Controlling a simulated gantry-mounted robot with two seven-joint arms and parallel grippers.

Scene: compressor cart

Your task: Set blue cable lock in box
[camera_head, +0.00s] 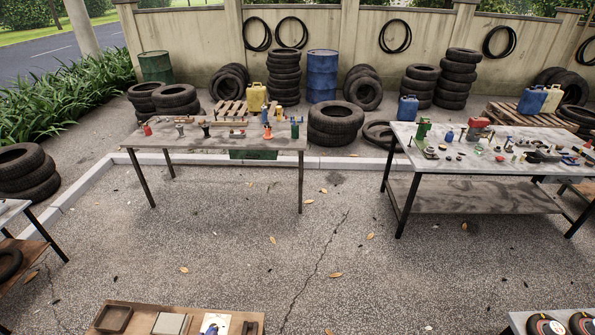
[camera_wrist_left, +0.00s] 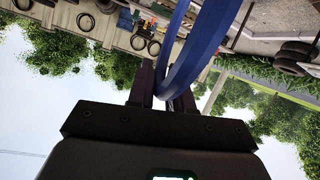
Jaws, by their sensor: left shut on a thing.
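The blue cable lock (camera_wrist_left: 192,62) shows in the left wrist view as thick blue loops running up from my gripper to the top edge. My left gripper (camera_wrist_left: 163,97) is shut on it, with a dark finger on each side of the lower loop. The wrist view is turned upside down, and the far end of the lock is cut off. In the head view a brown open box (camera_head: 111,318) sits on the wooden bench at the bottom edge; I cannot tell if it is the task's box. Neither gripper shows in the head view.
The near bench also holds a flat grey-topped item (camera_head: 171,324) and a white and blue item (camera_head: 214,324). A grey table (camera_head: 215,140) and a cluttered table (camera_head: 470,195) stand further back. Tires and barrels line the wall.

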